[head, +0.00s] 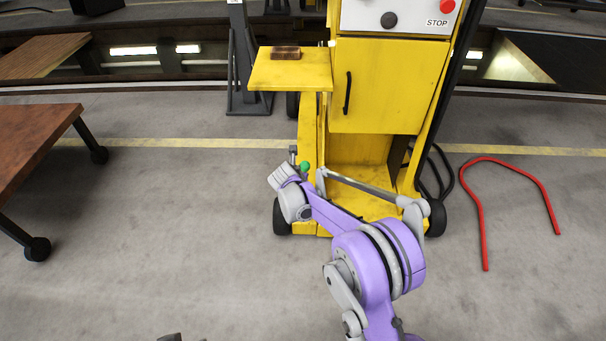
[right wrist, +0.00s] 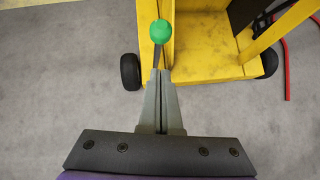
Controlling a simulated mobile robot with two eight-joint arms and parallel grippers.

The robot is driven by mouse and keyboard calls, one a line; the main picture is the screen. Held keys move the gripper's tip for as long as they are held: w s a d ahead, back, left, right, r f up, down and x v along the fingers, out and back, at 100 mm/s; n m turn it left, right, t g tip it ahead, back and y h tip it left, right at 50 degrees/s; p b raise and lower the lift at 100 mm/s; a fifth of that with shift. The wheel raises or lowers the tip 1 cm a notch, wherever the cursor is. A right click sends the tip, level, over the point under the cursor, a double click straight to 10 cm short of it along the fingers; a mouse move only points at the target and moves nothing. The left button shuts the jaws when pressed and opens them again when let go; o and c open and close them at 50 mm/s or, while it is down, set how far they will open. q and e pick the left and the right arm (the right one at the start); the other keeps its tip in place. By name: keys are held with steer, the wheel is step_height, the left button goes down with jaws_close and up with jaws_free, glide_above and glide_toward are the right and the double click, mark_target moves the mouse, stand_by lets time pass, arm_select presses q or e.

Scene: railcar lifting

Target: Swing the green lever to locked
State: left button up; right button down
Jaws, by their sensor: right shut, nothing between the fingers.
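My right gripper (right wrist: 161,76) is shut and empty. Its fingertips lie just below the knob in that picture and partly cover the stem; I cannot tell whether they touch. In the head view my right gripper (head: 296,168) is beside the knob. Grey parts at the bottom edge may belong to my left gripper.
The machine has a side shelf (head: 290,72) holding a small brown block (head: 285,52), a cabinet door, and black wheels. A red bent bar (head: 508,168) lies right of it on the floor. A brown wheeled table (head: 35,140) stands left. The floor between is clear.

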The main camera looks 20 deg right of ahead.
steer(key=p+v, duration=0.1)
steer(key=v, duration=0.4)
steer(key=shift+s+a+r, duration=0.15)
steer(key=shift+a+r, duration=0.05)
steer(key=shift+r, duration=0.05)
